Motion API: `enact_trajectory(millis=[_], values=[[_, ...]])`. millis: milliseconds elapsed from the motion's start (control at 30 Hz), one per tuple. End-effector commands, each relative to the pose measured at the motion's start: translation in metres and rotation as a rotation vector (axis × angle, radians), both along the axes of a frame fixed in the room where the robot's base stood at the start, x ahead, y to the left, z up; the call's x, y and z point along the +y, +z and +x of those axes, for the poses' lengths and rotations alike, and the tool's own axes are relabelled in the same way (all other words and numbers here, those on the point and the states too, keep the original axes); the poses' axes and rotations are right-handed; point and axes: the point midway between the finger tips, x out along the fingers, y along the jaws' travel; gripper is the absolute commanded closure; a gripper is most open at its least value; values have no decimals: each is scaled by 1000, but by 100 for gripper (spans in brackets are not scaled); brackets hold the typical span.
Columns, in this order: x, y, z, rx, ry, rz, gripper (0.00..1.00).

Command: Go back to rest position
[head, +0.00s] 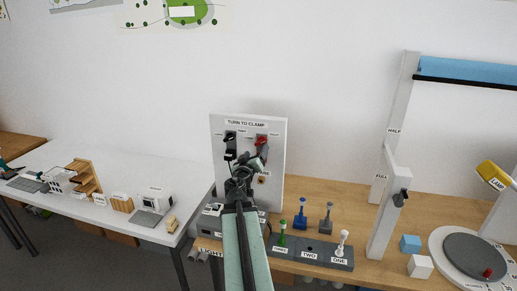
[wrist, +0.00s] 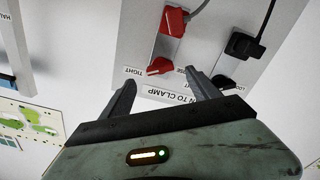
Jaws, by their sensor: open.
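My gripper (head: 248,160) is raised in front of the white "TURN TO CLAMP" panel (head: 277,180) in the head view. In the wrist view my gripper (wrist: 160,90) is open and empty, its two fingers apart. The panel (wrist: 190,85) appears upside down there. A red knob (wrist: 160,66) shows just beyond the gap between the fingers, with a red plug (wrist: 174,19) and grey cable past it. A black plug (wrist: 243,46) sits on the right. I cannot tell the exact gap between the fingers and the panel. My arm hides part of the panel's lower front in the head view.
A grey block (head: 312,255) with pegs labelled "TWO" and "ONE" stands right of my arm. Blue (head: 300,215) and grey (head: 326,218) pieces stand behind it. A white post (head: 388,215) and a round turntable (head: 475,255) are farther right. A white table (head: 110,215) is left.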

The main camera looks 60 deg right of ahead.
Motion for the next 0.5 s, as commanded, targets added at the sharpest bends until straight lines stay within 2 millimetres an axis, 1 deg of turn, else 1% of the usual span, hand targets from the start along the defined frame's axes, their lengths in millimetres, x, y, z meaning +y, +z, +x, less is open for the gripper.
enact_trajectory(millis=[33, 100, 500], values=[[8, 0, -3, 0, 1, 0, 29], [12, 0, -4, 0, 1, 0, 29], [10, 0, -3, 0, 1, 0, 29]])
